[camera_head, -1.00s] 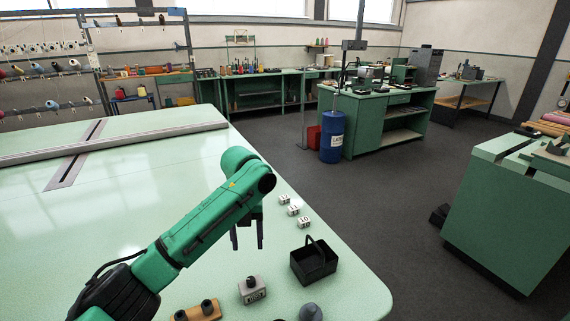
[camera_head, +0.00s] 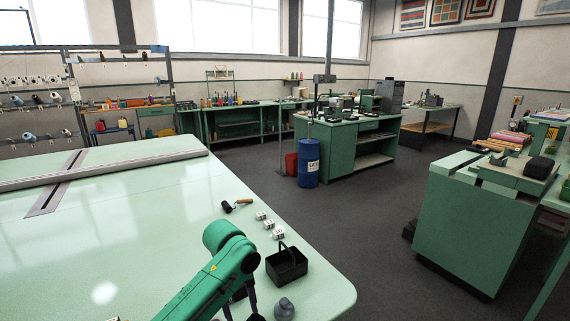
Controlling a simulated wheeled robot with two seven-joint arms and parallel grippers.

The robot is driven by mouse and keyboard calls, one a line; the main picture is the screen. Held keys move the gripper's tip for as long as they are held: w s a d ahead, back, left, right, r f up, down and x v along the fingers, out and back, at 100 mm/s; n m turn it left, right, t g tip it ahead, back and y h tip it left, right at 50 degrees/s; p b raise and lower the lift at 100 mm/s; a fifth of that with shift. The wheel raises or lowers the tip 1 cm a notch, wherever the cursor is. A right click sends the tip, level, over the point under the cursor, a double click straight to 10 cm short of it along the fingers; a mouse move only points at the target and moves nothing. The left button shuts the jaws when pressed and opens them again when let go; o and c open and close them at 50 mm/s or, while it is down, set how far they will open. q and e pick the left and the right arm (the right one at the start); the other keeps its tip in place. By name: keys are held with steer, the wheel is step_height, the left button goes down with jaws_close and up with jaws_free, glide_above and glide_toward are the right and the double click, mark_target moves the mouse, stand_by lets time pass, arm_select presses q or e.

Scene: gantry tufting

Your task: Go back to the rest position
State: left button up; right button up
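My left arm comes in from the bottom of the head view, and its green wrist hangs over the pale green table (camera_head: 110,235) near the table's right edge. My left gripper (camera_head: 240,308) points down, with its dark fingers apart and nothing visible between them; its tips are close to the lower picture edge. It is just left of a black basket (camera_head: 288,266) and a grey knobbed piece (camera_head: 284,310). My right gripper is not in view.
A black roller with a wooden handle (camera_head: 238,205) and several small white numbered blocks (camera_head: 269,224) lie by the table's right edge. A grey rail (camera_head: 100,170) crosses the far table. A blue drum (camera_head: 308,163) stands on the open dark floor, with green benches beyond.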

arm_select(q)
steer(key=s+f+n+t+h, duration=0.2)
steer(key=s+f+n, duration=0.65)
steer(key=n, duration=0.35)
steer(key=s+a+f+n+t+y, duration=0.1)
steer(key=s+a+f+n+y, duration=0.15)
steer(key=s+a+n, duration=1.2)
step_height(320, 180, down, 22)
steer(key=s+d+n+g, duration=0.1)
steer(key=d, duration=0.1)
steer(key=s+a+f+g, duration=0.1)
steer(key=s+a+f, duration=0.2)
steer(key=s+f, duration=1.1)
steer(key=s, duration=0.3)
steer(key=shift+f, duration=0.25)
steer(key=shift+a+y, duration=0.1)
steer(key=shift+y, duration=0.15)
